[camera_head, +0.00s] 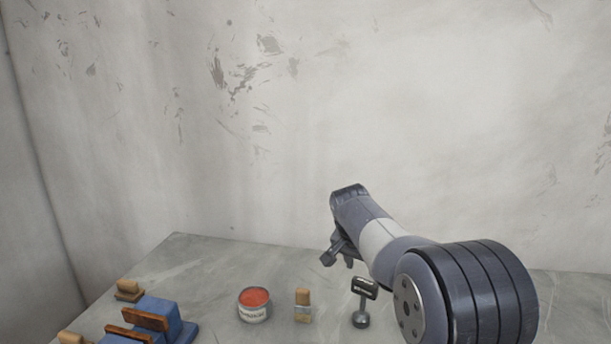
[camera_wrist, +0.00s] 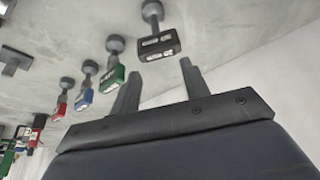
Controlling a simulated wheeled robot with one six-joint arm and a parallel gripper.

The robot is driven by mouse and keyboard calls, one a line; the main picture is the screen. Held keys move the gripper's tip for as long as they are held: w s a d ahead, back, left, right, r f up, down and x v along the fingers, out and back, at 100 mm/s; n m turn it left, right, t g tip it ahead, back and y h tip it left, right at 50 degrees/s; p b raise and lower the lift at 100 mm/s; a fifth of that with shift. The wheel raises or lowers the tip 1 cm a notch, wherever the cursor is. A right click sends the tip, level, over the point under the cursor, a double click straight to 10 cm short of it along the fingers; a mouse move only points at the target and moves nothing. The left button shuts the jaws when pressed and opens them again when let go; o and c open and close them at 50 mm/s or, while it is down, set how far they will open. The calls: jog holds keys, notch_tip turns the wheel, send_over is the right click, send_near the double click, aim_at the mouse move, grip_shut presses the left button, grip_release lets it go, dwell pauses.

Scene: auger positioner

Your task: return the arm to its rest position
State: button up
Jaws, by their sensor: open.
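My gripper (camera_head: 338,260) hangs from my arm above the grey table (camera_head: 215,265), right of the picture's middle. In the wrist view, its two fingers (camera_wrist: 160,68) are apart with nothing between them. In the head view, my arm reaches in from the lower right and hides part of the table. No object is in contact with the fingers as far as I can see.
An open tin with orange-red contents (camera_head: 254,304), a wooden brush (camera_head: 303,305) and a black tagged stand (camera_head: 361,305) are on the table. A blue block-like fixture with wooden pieces (camera_head: 160,320) is at left. The wrist view shows green (camera_wrist: 111,78), blue (camera_wrist: 84,95) and red (camera_wrist: 61,108) tags. A wall stands behind.

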aim_at(364, 283)
jog(key=x, duration=0.5)
jog(key=shift+s+f, duration=0.1)
